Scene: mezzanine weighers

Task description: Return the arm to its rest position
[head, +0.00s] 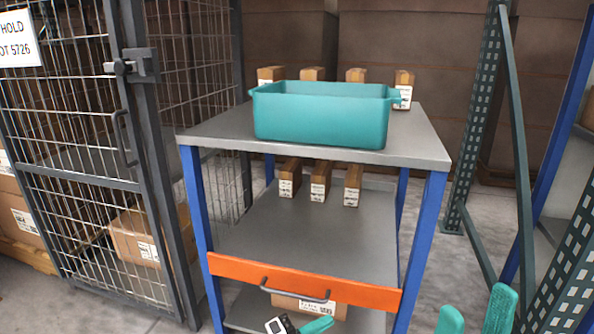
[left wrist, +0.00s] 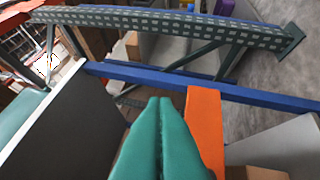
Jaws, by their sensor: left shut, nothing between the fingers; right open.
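My left gripper (head: 320,325) shows at the bottom edge of the head view, just below the cart's orange front panel (head: 236,268). In the left wrist view its teal fingers (left wrist: 160,125) are pressed together with nothing between them. The orange panel also shows in that view (left wrist: 204,115), right beside the fingers; I cannot tell whether they touch. My right gripper (head: 476,310) is at the bottom right of the head view, its two teal fingers apart and empty, to the right of the cart. Most of both arms is out of view.
The cart has a grey top (head: 215,128) with a teal bin (head: 320,120) and several small boxes behind it. Three small boxes stand on the middle shelf (head: 270,235). A carton (head: 335,308) sits below. A mesh cage (head: 75,190) is left; green rack posts (head: 478,130) are right.

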